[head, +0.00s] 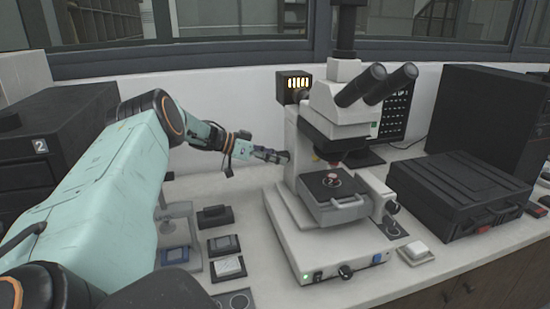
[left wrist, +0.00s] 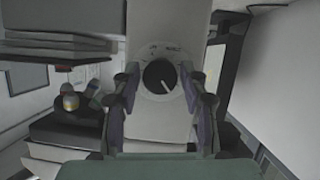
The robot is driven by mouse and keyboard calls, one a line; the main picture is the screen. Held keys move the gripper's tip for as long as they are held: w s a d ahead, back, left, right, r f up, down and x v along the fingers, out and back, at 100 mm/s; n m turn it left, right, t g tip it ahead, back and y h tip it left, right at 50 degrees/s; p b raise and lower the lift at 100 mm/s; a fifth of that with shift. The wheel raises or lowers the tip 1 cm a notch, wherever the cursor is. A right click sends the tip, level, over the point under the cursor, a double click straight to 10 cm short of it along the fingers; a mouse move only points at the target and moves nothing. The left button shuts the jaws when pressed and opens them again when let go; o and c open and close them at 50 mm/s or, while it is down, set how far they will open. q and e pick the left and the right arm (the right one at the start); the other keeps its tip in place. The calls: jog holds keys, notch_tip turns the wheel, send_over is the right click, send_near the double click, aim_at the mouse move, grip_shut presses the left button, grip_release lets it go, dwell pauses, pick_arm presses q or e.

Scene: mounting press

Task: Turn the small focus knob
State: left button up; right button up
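The white microscope (head: 325,225) stands on the bench, with black eyepieces and a slide on its stage. My left gripper (head: 287,156) reaches in from the left, close to the microscope's left side. In the left wrist view, a round black knob (left wrist: 158,76) with a white pointer sits on a pale dial with small, unreadable lettering. My left gripper (left wrist: 160,88) is open, with one finger on each side of this knob. Whether the fingers touch it I cannot tell. Other knobs (head: 391,207) show low on the microscope's right side. My right gripper is not in view.
A black case (head: 460,190) and a large dark box (head: 490,110) stand to the right. Several small items, including a dark block (head: 215,215), lie left of the microscope. A wall and windows are behind.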

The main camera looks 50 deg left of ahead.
pick_arm(q)
jog(key=shift+s+a, duration=0.1)
jog(key=shift+a, duration=0.05)
jog(key=c, duration=0.5)
jog(key=shift+c, duration=1.4)
jog(key=m+t+y+p, duration=0.1)
jog(key=m+t, duration=0.1)
jog(key=m, duration=0.5)
jog(key=m+t+y+p, duration=0.1)
jog(key=m+t+y, duration=0.1)
jog(key=m, duration=0.4)
jog(key=f+m+t+y+p, duration=0.1)
jog(key=m+t+p, duration=0.1)
jog(key=m+t, duration=0.2)
jog(key=shift+s+d+m+y, duration=0.1)
jog(key=shift+d+m+y, duration=0.1)
jog(key=shift+m, duration=0.7)
jog(key=shift+s+d+m+y, duration=0.1)
jog(key=shift+d+m, duration=0.05)
jog(key=shift+m, duration=1.05)
